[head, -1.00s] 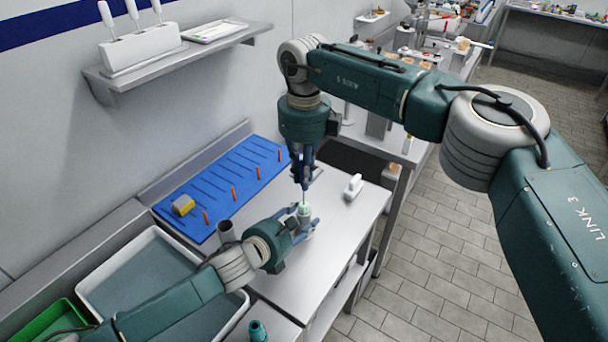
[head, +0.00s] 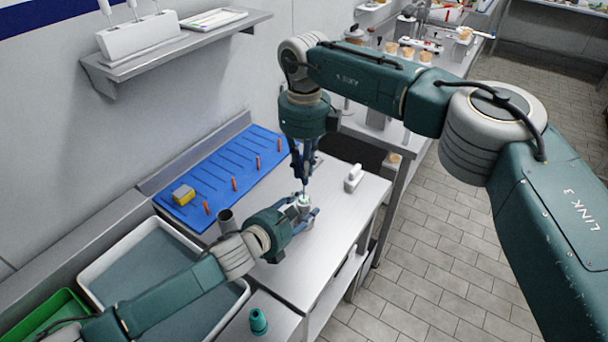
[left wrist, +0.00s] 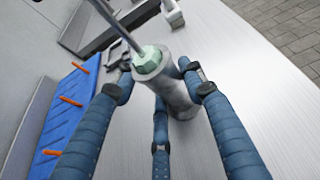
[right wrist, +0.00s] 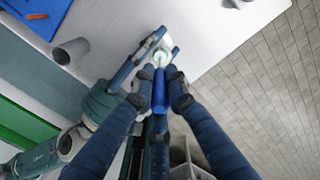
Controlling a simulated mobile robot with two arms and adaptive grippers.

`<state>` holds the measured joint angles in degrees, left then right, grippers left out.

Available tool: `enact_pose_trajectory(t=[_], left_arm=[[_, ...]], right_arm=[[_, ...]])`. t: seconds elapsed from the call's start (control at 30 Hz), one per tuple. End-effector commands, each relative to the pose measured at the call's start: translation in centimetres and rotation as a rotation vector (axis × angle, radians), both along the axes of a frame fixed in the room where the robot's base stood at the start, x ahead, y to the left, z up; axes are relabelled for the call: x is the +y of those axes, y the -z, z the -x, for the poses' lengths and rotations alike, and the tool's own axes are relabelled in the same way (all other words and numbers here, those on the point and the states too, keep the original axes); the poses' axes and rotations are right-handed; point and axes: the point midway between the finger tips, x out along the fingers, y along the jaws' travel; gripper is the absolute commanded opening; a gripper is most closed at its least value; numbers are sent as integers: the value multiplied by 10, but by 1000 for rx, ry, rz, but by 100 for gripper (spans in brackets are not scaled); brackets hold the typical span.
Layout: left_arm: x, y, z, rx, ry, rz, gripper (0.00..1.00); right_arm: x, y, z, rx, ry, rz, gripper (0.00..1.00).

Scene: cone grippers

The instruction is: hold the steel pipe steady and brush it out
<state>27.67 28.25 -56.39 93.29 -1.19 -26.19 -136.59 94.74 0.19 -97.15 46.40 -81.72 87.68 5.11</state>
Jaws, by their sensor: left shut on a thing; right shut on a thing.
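The steel pipe (left wrist: 178,95) stands upright on the steel table, between the fingers of my left gripper (left wrist: 160,95). My left gripper is shut on it, low over the table; it also shows in the head view (head: 298,218). My right gripper (right wrist: 158,90) is above the pipe, shut on the blue handle of a brush (right wrist: 160,92). The brush's thin shaft (left wrist: 113,22) runs down to the pipe's mouth, where pale green bristles (left wrist: 150,58) show at the rim. How far the bristles reach inside is hidden.
A blue mat (head: 215,185) with orange pegs and a yellow block (head: 183,194) lies at the left. A grey cup (head: 226,221) stands near my left wrist.

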Motion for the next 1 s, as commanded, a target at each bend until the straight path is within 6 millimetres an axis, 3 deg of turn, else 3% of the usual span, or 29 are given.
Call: enact_pose_trajectory(t=[0.2,0.37,1.0], left_arm=[[1,2,1,4,-1,-2,10],[1,2,1,4,-1,-2,10],[0,2,1,4,-1,-2,10]], right_arm=[[0,-19,0,-1,0,0,0],[0,-20,0,0,0,0,0],[0,28,0,0,0,0,0]])
